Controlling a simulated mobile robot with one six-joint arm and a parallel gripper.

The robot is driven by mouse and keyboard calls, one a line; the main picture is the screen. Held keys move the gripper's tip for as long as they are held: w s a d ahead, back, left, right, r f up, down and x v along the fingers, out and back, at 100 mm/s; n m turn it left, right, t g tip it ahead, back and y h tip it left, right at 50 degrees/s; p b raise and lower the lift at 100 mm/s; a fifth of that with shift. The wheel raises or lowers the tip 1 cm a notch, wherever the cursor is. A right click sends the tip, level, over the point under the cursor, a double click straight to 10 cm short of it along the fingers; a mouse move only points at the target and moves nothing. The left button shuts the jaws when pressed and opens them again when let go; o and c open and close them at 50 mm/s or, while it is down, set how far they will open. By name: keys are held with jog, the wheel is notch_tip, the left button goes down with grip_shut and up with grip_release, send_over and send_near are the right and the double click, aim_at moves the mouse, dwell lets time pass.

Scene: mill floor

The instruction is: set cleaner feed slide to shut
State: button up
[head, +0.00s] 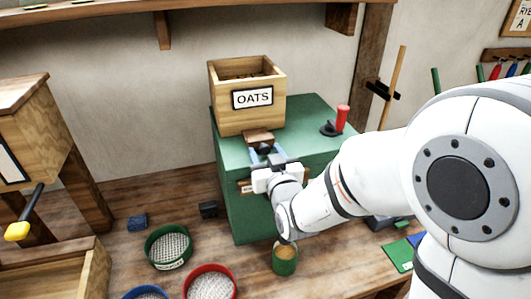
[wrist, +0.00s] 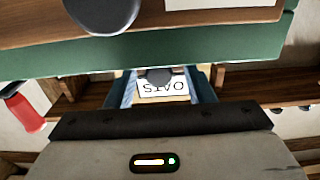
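The cleaner is a green cabinet (head: 233,198) with a wooden hopper (head: 226,115) labelled OATS on top. A small brown wooden piece (head: 258,136) sticks out at the hopper's foot; it looks like the feed slide. My gripper (head: 265,153) is just in front of it, above the cabinet top. In the wrist view the blue fingers of my gripper (wrist: 163,84) are apart. A dark knob (wrist: 158,77) shows between them, with gaps on both sides, in front of the upside-down OATS label (wrist: 162,90). Whether the slide is open or shut I cannot tell.
A red-handled lever (head: 342,119) stands on the cabinet's right side and shows in the wrist view (wrist: 22,108). Green (head: 168,247) and red (head: 211,285) sieves lie on the bench, with a green cup of grain (head: 285,262). A yellow-tipped handle (head: 17,231) is at far left.

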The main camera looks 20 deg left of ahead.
grip_shut()
dwell(0.3)
